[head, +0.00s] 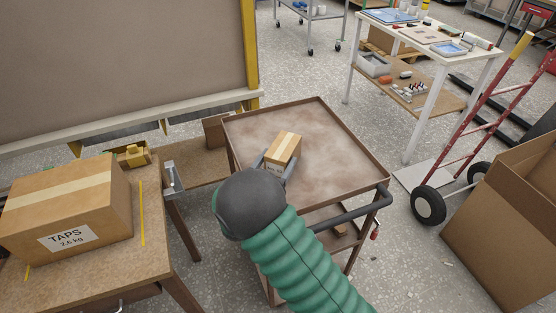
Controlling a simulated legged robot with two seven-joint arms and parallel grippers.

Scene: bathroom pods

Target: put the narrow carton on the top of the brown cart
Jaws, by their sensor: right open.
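The narrow carton (287,143), a small tan box with a paler tape strip, appears to rest on the top of the brown cart (335,148), near its left side. My right gripper (278,158) reaches over the cart from the front. Its two grey fingers are open, one on each side of the carton's near end. I cannot tell whether they touch it. The gripper body hides part of the cart's near left corner. My left gripper is not in view.
A large carton marked TAPS (95,190) sits on a wooden bench (150,255) at the left. A red hand truck (480,130) and a big open cardboard box (510,220) stand at the right. A white table (440,50) is behind. Most of the cart top is bare.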

